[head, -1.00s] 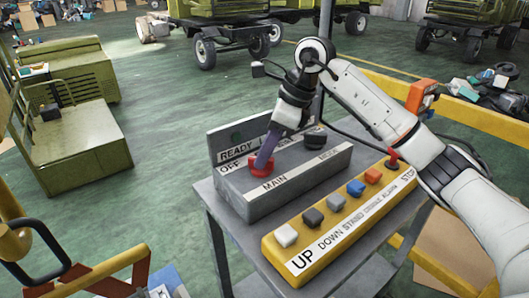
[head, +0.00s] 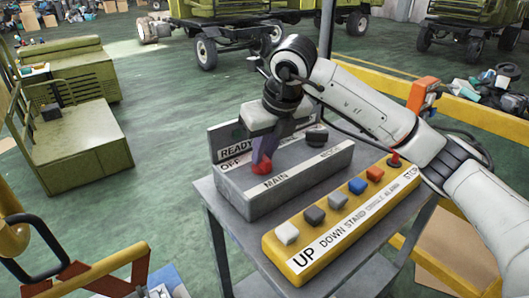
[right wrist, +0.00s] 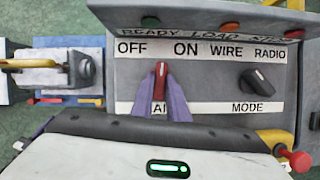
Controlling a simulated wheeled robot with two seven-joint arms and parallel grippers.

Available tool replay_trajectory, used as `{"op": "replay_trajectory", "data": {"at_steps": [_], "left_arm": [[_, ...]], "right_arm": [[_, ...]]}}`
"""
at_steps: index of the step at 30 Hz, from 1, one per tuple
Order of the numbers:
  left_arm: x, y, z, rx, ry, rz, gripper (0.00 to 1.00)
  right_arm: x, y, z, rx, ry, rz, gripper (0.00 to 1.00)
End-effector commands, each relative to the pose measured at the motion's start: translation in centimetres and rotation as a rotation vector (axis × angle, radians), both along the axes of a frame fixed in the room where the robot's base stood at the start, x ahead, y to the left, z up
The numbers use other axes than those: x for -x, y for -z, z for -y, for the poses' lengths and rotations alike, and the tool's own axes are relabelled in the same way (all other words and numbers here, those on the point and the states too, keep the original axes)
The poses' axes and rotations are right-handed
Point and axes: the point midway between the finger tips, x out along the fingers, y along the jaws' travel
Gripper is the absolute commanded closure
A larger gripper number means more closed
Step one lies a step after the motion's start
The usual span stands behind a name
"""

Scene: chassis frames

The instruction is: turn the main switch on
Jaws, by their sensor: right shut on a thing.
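The main switch is a red knob (head: 261,168) on the grey control box (head: 318,178), above the MAIN label. In the right wrist view the red knob (right wrist: 161,72) points roughly up, between the OFF and ON labels. My right gripper (head: 264,158) comes down from above and is shut on the knob. Its two purple fingers (right wrist: 163,96) stand on either side of the knob in the right wrist view and hide its lower part. My left gripper is not in view.
The black MODE knob (right wrist: 258,82) sits to the right on the same box. A yellow button panel (head: 310,262) with several coloured buttons lies in front on the grey table (head: 253,287). A raised plate with lamps stands behind the knobs.

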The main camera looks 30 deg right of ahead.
Motion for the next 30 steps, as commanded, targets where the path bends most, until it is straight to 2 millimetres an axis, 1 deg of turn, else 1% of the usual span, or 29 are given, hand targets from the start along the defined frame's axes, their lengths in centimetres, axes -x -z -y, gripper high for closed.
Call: {"op": "replay_trajectory", "data": {"at_steps": [9,15,21,30], "left_arm": [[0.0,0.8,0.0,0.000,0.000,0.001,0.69],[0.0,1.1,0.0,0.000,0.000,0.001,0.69],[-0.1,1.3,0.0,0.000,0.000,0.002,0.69],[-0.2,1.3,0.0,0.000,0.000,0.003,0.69]], "right_arm": [[-0.1,-0.1,-0.3,-0.001,0.295,0.005,1.00],[-0.2,-0.1,-0.4,-0.001,0.457,0.004,1.00],[-0.2,-0.1,-0.4,-0.002,0.576,0.003,1.00],[-0.2,-0.2,-0.5,-0.002,0.665,0.003,1.00]]}}
